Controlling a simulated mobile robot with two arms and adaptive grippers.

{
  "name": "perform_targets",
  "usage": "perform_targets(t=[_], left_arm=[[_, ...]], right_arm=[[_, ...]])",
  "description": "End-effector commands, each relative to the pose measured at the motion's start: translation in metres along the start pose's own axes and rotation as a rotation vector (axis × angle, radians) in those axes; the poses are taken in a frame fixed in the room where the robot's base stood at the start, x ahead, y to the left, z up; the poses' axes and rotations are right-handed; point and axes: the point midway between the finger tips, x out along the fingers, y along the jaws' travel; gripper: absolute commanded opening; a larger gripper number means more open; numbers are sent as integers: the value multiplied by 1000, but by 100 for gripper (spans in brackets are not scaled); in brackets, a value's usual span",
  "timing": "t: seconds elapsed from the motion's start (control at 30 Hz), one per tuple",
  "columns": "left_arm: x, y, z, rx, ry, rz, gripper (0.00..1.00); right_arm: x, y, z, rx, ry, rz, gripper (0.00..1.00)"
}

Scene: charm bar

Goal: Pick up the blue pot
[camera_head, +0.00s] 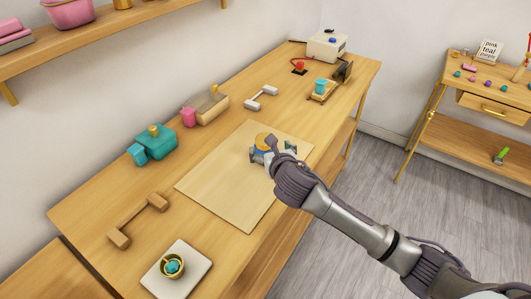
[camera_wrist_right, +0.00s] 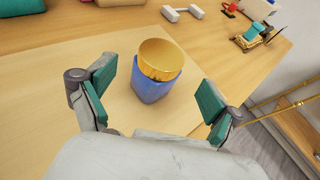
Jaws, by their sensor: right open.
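The blue pot (camera_wrist_right: 155,89) has a wide gold top (camera_wrist_right: 160,58) and stands upright on the pale mat (camera_wrist_right: 60,120). In the head view only its gold top (camera_head: 265,141) and a little blue show, as my right gripper (camera_head: 270,155) hides much of it. In the right wrist view my right gripper (camera_wrist_right: 155,100) is open, its teal-padded fingers to the left and right of the pot. Gaps show between the pot and both fingers. My left gripper is not in view.
A wooden bar stand (camera_head: 137,220) and a white tray (camera_head: 190,283) are at the near left. The mat around the pot is clear.

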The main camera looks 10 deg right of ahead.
Motion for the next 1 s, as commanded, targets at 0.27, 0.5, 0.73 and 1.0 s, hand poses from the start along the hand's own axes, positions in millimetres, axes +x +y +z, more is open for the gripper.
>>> perform_targets(t=[0.27,0.5,0.73,1.0], left_arm=[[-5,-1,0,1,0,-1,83],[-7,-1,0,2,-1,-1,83],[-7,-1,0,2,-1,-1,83],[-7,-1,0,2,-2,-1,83]], right_arm=[[24,0,5,4,1,-1,91],[55,0,7,2,1,-1,91],[59,0,6,1,0,0,91],[59,0,6,2,1,0,57]])
